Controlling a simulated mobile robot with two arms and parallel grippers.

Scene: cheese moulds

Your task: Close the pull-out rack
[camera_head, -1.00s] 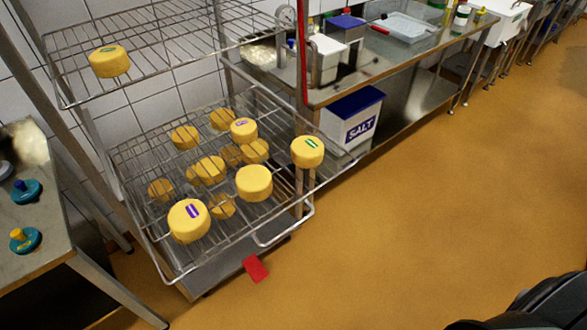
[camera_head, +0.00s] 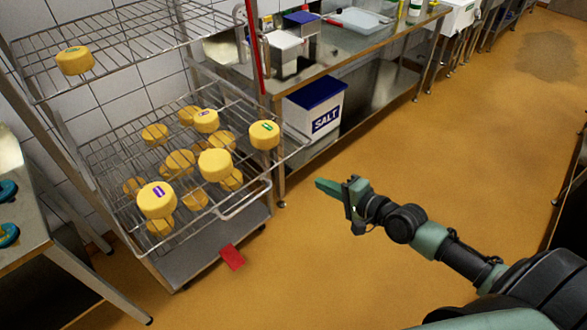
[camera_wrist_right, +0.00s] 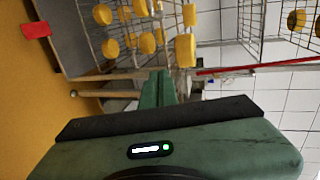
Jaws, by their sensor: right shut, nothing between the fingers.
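The pull-out rack (camera_head: 182,228) is a wire shelf that sticks out at the front of the steel frame at left, with a looped handle (camera_head: 246,203) on its front edge. Several yellow cheeses, such as one with a purple label (camera_head: 156,201) and one with a green label (camera_head: 264,135), stand on it, and others show through the wires. My right gripper (camera_head: 318,185) is shut and empty, over the floor to the right of the handle and apart from it. In the right wrist view its green fingers (camera_wrist_right: 157,77) are together, pointing towards the rack area. My left gripper is out of view.
A single cheese (camera_head: 75,60) sits on the upper wire shelf. A salt bin (camera_head: 313,108) stands under the steel bench at the right. A red piece (camera_head: 231,257) is low at the rack's front. A table (camera_head: 30,220) is at left. Floor at right is open.

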